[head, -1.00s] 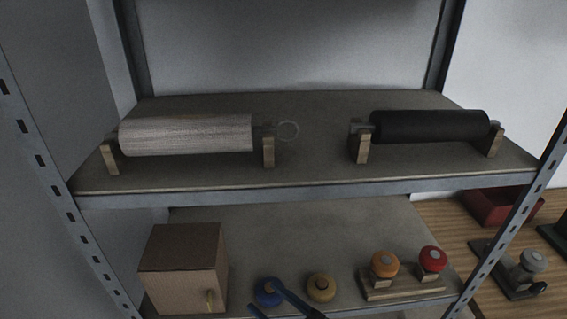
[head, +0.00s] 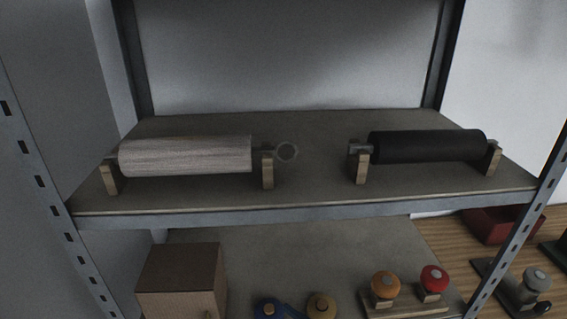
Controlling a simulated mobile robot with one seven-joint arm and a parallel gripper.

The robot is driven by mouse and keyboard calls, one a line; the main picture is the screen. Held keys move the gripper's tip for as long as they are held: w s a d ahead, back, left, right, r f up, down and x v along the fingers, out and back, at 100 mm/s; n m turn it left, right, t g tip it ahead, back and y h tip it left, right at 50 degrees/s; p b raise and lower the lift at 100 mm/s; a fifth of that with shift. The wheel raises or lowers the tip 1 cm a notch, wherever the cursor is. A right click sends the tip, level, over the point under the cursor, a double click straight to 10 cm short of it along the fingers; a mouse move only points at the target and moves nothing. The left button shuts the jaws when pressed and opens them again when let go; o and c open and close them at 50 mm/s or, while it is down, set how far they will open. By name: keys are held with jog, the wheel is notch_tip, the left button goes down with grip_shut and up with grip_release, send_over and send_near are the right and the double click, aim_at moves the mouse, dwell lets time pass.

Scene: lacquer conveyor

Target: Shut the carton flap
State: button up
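A brown cardboard box (head: 181,268), which looks like the carton, stands on the lower shelf at the left in the head view. Its top face looks flat and dark. Its front face is cut off by the bottom edge of the picture. I cannot make out a separate flap or how far open it is. I cannot identify my gripper in this view.
Above, the upper shelf (head: 310,190) bears a pale roller (head: 185,156) and a black roller (head: 428,146) on wooden stands. Beside the box are a blue knob (head: 268,309), a yellow knob (head: 321,306), an orange knob (head: 385,284) and a red knob (head: 434,278).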

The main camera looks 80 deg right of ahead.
jog(key=b+v, duration=0.2)
jog(key=v, duration=1)
jog(key=shift+s+a+b, duration=0.2)
jog(key=shift+s+b, duration=0.1)
jog(key=shift+s, duration=0.05)
